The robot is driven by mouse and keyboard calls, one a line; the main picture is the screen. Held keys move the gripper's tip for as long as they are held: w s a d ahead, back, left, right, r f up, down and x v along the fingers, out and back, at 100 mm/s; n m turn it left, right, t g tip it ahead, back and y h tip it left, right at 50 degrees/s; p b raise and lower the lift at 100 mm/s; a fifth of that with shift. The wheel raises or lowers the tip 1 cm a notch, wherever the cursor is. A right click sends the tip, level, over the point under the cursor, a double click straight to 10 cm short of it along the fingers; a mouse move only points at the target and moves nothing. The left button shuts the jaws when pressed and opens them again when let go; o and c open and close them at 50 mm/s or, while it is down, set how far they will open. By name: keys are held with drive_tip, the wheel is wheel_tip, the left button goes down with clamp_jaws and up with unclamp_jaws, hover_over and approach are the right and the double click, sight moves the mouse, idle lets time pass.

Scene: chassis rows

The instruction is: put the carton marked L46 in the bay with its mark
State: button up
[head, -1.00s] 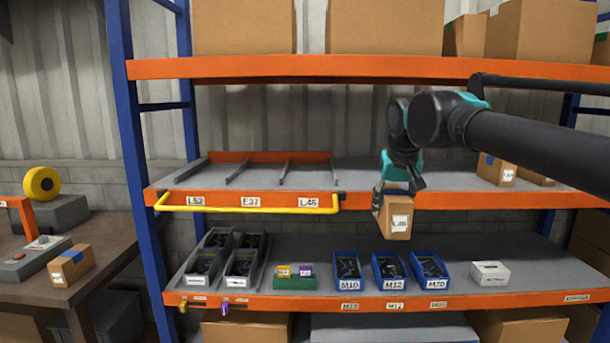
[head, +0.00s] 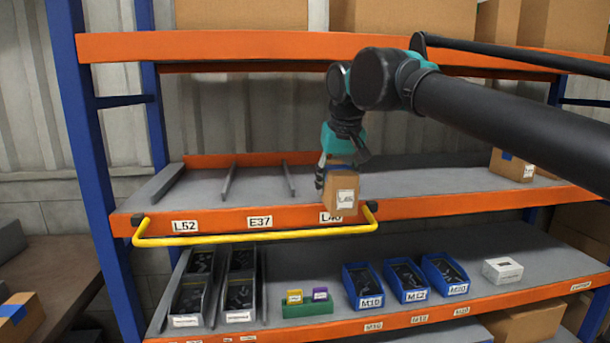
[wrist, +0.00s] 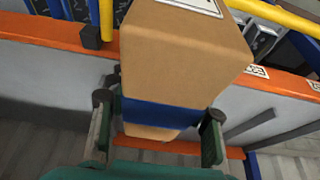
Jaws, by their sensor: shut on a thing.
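My gripper (head: 341,166) is shut on the small brown carton (head: 343,196) and holds it upright by its upper part. The carton's white label seems to read L46. In the wrist view, the fingers of my gripper (wrist: 158,106) hold both sides of the carton (wrist: 185,50) at its blue tape band. The carton hangs at the front edge of the middle shelf, overlapping part of the bay mark L46 (head: 328,217). The bay marked L46 (head: 308,187) lies right of the third divider and looks empty; the carton and gripper hide part of it.
A yellow bar (head: 250,237) runs along the front of the bays, below their marks. Bays L52 (head: 185,226) and E37 (head: 260,222) look empty. An orange upper shelf beam (head: 250,45) spans above. Blue bins (head: 362,287) stand below. Another carton (head: 512,165) stands at right.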

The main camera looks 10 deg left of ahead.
drive_tip(key=w+a, duration=0.1)
drive_tip(key=w, duration=0.3)
drive_tip(key=w+a, duration=0.1)
drive_tip(key=w, duration=0.4)
drive_tip(key=w+a, duration=0.2)
drive_tip(key=w, duration=0.4)
drive_tip(key=w+a, duration=0.1)
drive_tip(key=w, duration=0.1)
drive_tip(key=shift+s+d+f, duration=0.1)
drive_tip(key=shift+f, duration=0.65)
drive_tip(key=o, duration=1.6)
drive_tip(key=shift+f, duration=0.1)
drive_tip(key=shift+c, duration=0.2)
